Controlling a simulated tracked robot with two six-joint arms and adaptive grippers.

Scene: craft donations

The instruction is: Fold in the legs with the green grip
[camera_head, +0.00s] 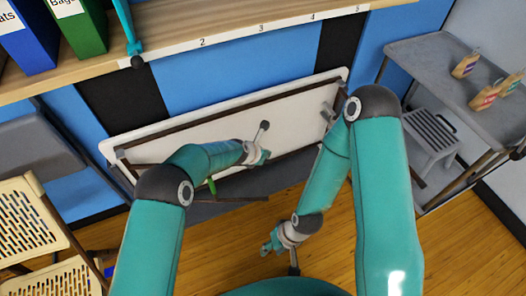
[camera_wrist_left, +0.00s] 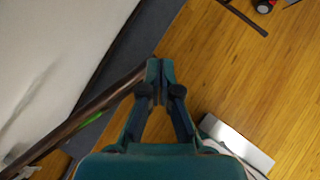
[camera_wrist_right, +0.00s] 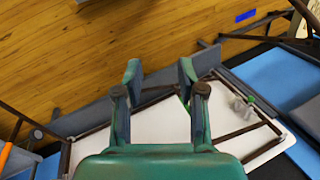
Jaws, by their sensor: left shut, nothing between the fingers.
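A folding table (camera_head: 205,122) stands on its edge against the wall, its white underside facing me. Dark brown leg bars cross it. The green grip (camera_head: 211,187) shows on a leg at the table's lower left, partly behind my left arm; it also shows on a brown bar in the left wrist view (camera_wrist_left: 90,118). My left gripper (camera_head: 264,157) is shut and empty in front of the table; in the left wrist view its tips (camera_wrist_left: 160,65) are close to the bar's end, contact unclear. My right gripper (camera_head: 268,246) is open and empty over the floor, fingers apart in its wrist view (camera_wrist_right: 160,72).
A wooden shelf (camera_head: 235,48) with binders overhangs the table. At right stand a grey table (camera_head: 435,60) with wooden tags and a grey slatted stool (camera_head: 432,135). Cream chairs (camera_head: 30,215) stand at left. The wooden floor (camera_head: 240,225) in front is mostly clear.

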